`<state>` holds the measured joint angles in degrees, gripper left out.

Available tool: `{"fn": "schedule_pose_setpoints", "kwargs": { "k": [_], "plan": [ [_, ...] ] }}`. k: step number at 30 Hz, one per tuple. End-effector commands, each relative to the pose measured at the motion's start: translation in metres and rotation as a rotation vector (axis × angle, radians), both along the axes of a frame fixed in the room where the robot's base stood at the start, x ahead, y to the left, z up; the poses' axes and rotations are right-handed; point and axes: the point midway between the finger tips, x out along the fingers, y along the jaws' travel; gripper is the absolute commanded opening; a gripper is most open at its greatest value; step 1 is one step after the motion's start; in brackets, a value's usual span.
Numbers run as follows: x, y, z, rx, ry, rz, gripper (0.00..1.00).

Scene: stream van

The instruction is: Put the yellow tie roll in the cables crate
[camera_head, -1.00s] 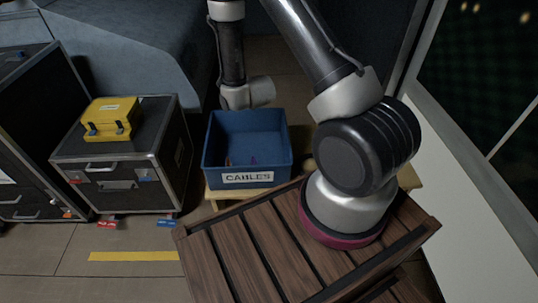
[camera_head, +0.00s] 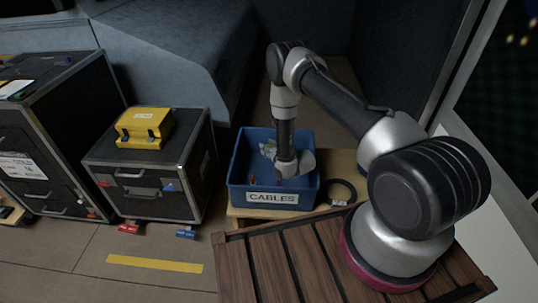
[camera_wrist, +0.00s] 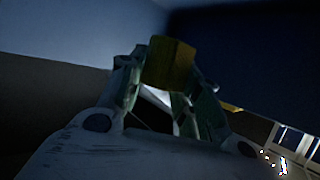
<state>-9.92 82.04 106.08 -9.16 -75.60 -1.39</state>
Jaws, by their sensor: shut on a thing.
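The yellow tie roll (camera_wrist: 171,62) shows in the wrist view, pinched between the two greenish fingertips of my gripper (camera_wrist: 165,82). The blue cables crate (camera_head: 273,199), marked CABLES, stands in the middle of the head view. My gripper is also in the head view (camera_head: 268,149), over or within the crate's opening, with its fingers toward the back left. The roll cannot be made out in the head view. Part of the crate's floor is hidden by my wrist; small orange and purple bits show low inside it.
The crate stands on a light wooden pallet (camera_head: 343,160). A black cable ring (camera_head: 341,194) lies right of the crate. A black flight case (camera_head: 150,180) with a yellow box (camera_head: 145,128) on top stands to the left. Dark wooden slats (camera_head: 290,260) lie in front.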

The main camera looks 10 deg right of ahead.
Motion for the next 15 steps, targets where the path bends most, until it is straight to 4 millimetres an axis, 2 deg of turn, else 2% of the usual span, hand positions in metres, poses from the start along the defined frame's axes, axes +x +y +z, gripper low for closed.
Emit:
{"fn": "schedule_pose_setpoints", "kwargs": {
  "k": [3,5,15],
  "plan": [
    [-0.001,0.0,-0.022,-0.001,0.003,0.0,0.13],
    [0.0,0.0,-0.028,0.0,0.001,0.0,0.13],
    [-0.001,0.0,-0.032,0.0,0.001,0.0,0.13]
  ]
}}
